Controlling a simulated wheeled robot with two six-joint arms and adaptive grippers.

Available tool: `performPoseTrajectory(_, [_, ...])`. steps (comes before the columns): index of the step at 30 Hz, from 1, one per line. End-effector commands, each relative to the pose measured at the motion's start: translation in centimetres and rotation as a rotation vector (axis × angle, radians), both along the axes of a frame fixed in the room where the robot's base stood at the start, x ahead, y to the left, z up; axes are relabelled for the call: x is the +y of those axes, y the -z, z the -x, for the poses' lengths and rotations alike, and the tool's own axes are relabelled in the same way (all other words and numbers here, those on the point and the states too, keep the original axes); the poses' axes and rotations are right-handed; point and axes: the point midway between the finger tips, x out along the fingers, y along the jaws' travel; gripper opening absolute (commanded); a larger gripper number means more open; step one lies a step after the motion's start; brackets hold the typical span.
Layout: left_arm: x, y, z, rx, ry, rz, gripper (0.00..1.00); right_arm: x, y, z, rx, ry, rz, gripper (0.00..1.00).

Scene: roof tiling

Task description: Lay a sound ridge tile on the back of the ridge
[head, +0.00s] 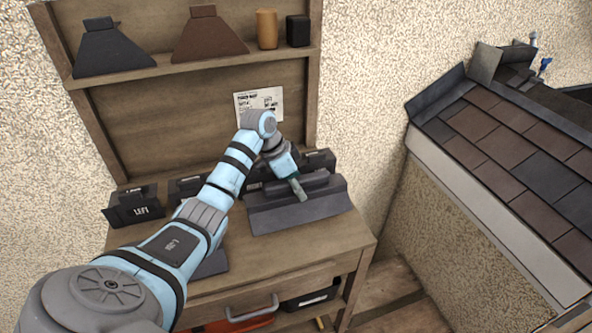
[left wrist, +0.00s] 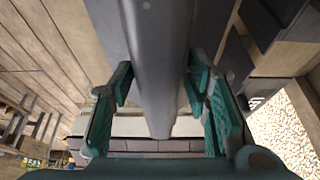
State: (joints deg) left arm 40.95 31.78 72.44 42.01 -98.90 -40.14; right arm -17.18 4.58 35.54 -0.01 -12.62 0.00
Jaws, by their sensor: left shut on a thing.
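A dark grey ridge tile (head: 310,207) with a raised roll along its top lies on the wooden workbench (head: 340,240). My left gripper (head: 299,190) reaches down to it from above and is shut on its roll. In the left wrist view the teal fingers of the left gripper (left wrist: 163,95) stand on both sides of the grey roll of the ridge tile (left wrist: 158,60). The tile's underside is hidden. The tiled roof (head: 500,150) is at the right, with dark grey pieces (head: 487,62) at its far upper end. My right gripper is not in view.
Black bins, one marked LEFT (head: 140,208), stand along the back of the bench. A shelf (head: 200,62) above holds a grey and a brown hood-shaped piece. A notice (head: 260,104) hangs behind my arm. A gap separates bench and roof.

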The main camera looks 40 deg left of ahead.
Motion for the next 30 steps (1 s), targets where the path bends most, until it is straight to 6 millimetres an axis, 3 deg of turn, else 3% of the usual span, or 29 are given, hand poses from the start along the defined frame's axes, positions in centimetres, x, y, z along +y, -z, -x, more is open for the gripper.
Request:
performPoseTrajectory(9, [0.0,4.2,-0.1,-0.004,-0.001,0.0,0.0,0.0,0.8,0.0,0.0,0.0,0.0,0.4])
performPoseTrajectory(14, [0.0,4.2,-0.1,-0.006,-0.001,-0.001,0.0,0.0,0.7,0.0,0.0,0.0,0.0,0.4])
performPoseTrajectory(15, [0.0,4.4,0.0,0.0,-0.001,0.0,0.46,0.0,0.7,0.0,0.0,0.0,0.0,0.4])
performPoseTrajectory(18, [0.0,4.4,0.0,0.0,-0.001,0.0,0.62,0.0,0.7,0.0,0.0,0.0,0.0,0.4])
performPoseTrajectory(30, [0.2,3.5,0.2,-0.002,-0.001,-0.002,0.63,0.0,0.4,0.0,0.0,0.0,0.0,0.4])
